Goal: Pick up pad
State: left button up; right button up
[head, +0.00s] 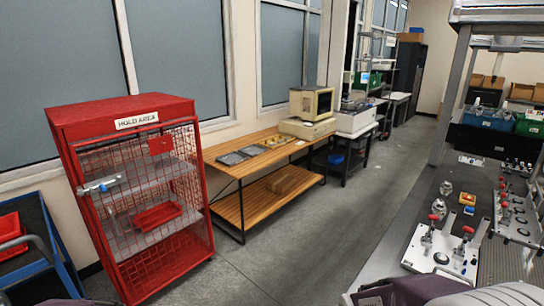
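I cannot tell for sure which thing is the pad. A small orange-yellow block (467,199) lies on the dark work surface at the right, with a small blue piece (468,210) just in front of it. Flat dark grey pieces (233,158) lie on the wooden bench (215,152) further back. Parts of my own body show at the bottom edge, dark and pale. Neither gripper's fingertips can be made out in the head view.
A white fixture plate (441,252) with red-knobbed clamps stands near the right front; another clamp plate (517,215) is at the right edge. A grey gantry column (450,95) rises behind. A red hold-area cage (140,190) stands left. The aisle floor (300,240) is clear.

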aim_at(470, 211)
jog(key=i+j+u, duration=0.2)
jog(key=i+u, duration=0.2)
jog(key=i, duration=0.25)
jog(key=i+u, duration=0.45)
jog(key=i, duration=0.25)
jog(key=i+l+z, duration=0.1)
jog(key=i+z, duration=0.2)
jog(key=z, duration=0.15)
jog(key=i+z, duration=0.3)
jog(key=z, duration=0.15)
jog(key=i+j+z, duration=0.15)
jog(key=z, duration=0.3)
jog(key=i+l+z, duration=0.3)
jog(key=z, duration=0.15)
jog(key=i+z, duration=0.9)
jog(key=i+j+z, duration=0.25)
jog(key=i+z, duration=0.25)
jog(key=i+l+z, duration=0.2)
jog(key=i, duration=0.3)
jog(key=k+j, duration=0.05)
jog(key=j, duration=0.05)
